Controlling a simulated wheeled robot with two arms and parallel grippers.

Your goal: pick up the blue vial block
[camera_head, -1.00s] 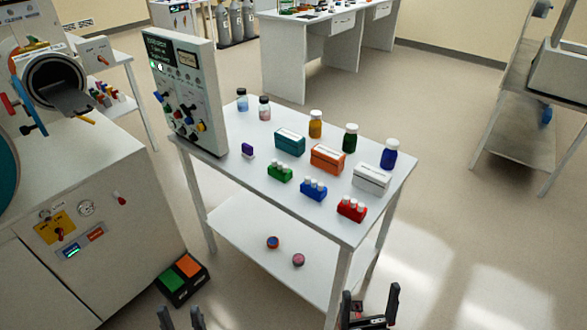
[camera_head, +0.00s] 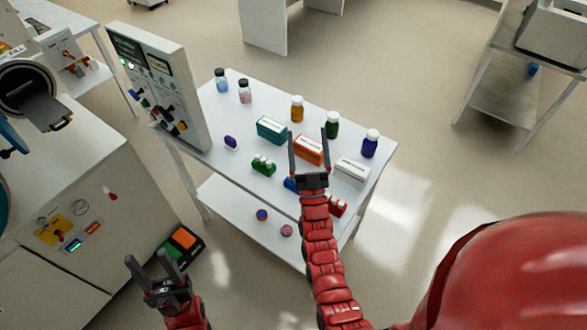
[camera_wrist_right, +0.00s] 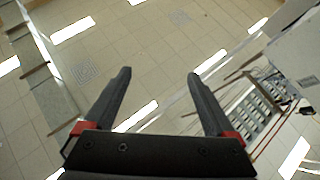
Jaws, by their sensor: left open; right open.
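The blue vial block (camera_head: 290,184) sits on the white table near its front edge, between the green vial block (camera_head: 263,166) and the red vial block (camera_head: 338,206). My right gripper and arm hide most of it in the head view. My right gripper (camera_head: 308,150) is open and empty, with its fingers pointing up in the picture across the orange box. The right wrist view shows its open fingers (camera_wrist_right: 157,85) against the ceiling, with no block between them. My left gripper (camera_head: 152,268) is open and empty, low and left of the table.
On the table (camera_head: 228,176) stand a teal box (camera_head: 271,130), an orange box (camera_head: 309,149), a white box (camera_head: 352,171), several bottles and a control panel (camera_head: 160,85). The lower shelf (camera_head: 240,220) holds two small round items. A large machine (camera_head: 85,190) stands left.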

